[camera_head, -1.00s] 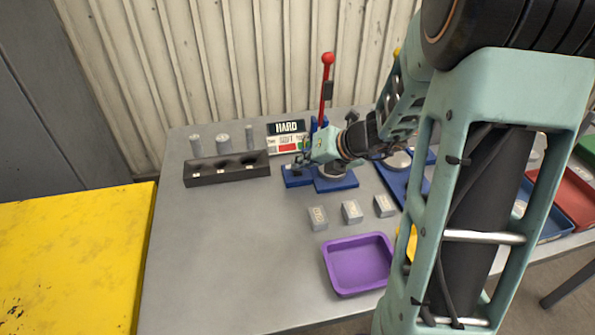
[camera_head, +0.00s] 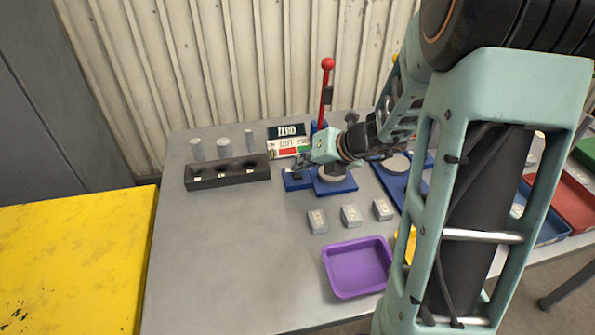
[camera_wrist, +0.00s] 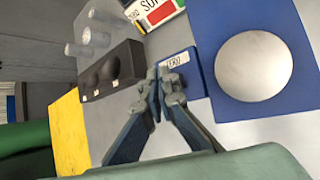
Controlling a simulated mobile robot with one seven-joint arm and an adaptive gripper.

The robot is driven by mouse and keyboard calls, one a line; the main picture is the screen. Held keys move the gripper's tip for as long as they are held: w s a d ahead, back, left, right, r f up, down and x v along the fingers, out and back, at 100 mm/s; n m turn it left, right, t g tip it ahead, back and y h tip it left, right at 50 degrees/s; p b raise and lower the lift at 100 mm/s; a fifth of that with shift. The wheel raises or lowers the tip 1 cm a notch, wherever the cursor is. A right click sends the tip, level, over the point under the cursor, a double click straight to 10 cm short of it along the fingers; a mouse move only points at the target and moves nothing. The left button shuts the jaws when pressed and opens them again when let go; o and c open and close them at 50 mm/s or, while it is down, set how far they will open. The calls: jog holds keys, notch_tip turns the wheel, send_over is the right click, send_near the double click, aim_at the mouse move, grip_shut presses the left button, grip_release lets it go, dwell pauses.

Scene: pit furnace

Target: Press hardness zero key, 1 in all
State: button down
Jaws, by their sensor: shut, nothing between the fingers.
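The hardness tester stands at the back of the table, with a red-knobbed lever (camera_head: 327,64) and a blue base with a round grey plate (camera_head: 340,187). The round plate also shows in the wrist view (camera_wrist: 253,66). A small blue block (camera_head: 294,182) with a white lettered label (camera_wrist: 174,62), which seems to read ZERO, sits to its left. My gripper (camera_head: 301,168) is shut and empty, its tips (camera_wrist: 166,74) at the near edge of that label. I cannot tell whether they touch it. A dark display (camera_head: 288,131) with white letters, apparently ZERO, stands behind.
A black holder (camera_head: 227,181) with several round recesses lies left of the tester, with grey cylinders (camera_head: 224,148) behind it. Several grey blocks (camera_head: 351,215) and a purple tray (camera_head: 358,266) are in front. The table's left front is clear.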

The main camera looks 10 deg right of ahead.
aim_at(300, 176)
jog(key=shift+r, duration=0.1)
notch_tip(300, 176, up, 5)
jog(key=p, duration=0.5)
jog(key=shift+r, duration=0.1)
dwell(0.3)
dwell(0.5)
